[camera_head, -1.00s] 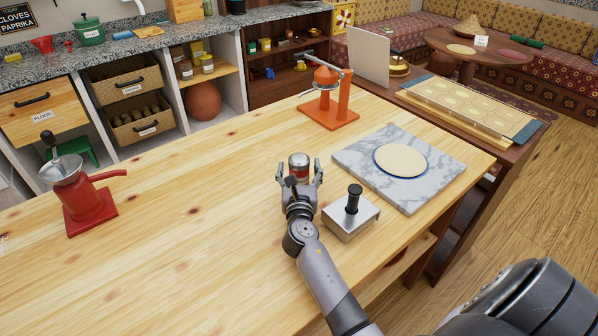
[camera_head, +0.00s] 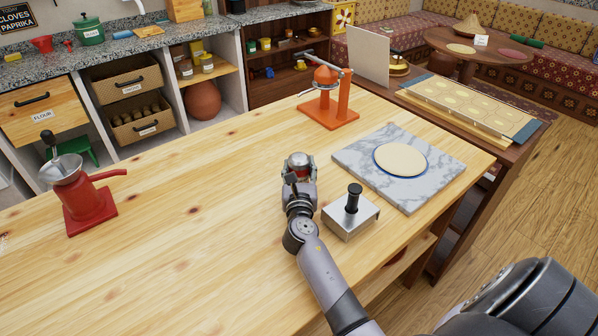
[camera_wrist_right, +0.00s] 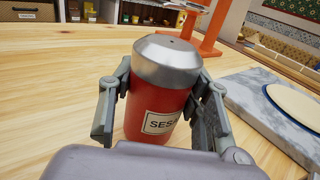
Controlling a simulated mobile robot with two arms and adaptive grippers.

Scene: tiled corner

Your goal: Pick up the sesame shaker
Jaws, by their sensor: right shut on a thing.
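The sesame shaker (camera_head: 299,159) is a red cylinder with a silver domed top, upright near the middle of the wooden table. In the right wrist view the shaker (camera_wrist_right: 160,92) shows a white label reading "SES", the rest of it hidden. My right gripper (camera_head: 299,172) is closed around the shaker, with a finger on each side. In the wrist view the gripper's fingers (camera_wrist_right: 158,108) flank its red body. The shaker's base is mostly hidden, so I cannot tell whether it touches the table. My left gripper is not in view.
A metal press with a black handle (camera_head: 351,216) stands close to the right of my right arm. A marble slab (camera_head: 420,190) with a round dough disc lies right. An orange press (camera_head: 328,112) stands behind, a red grinder (camera_head: 88,205) left. The table's left middle is clear.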

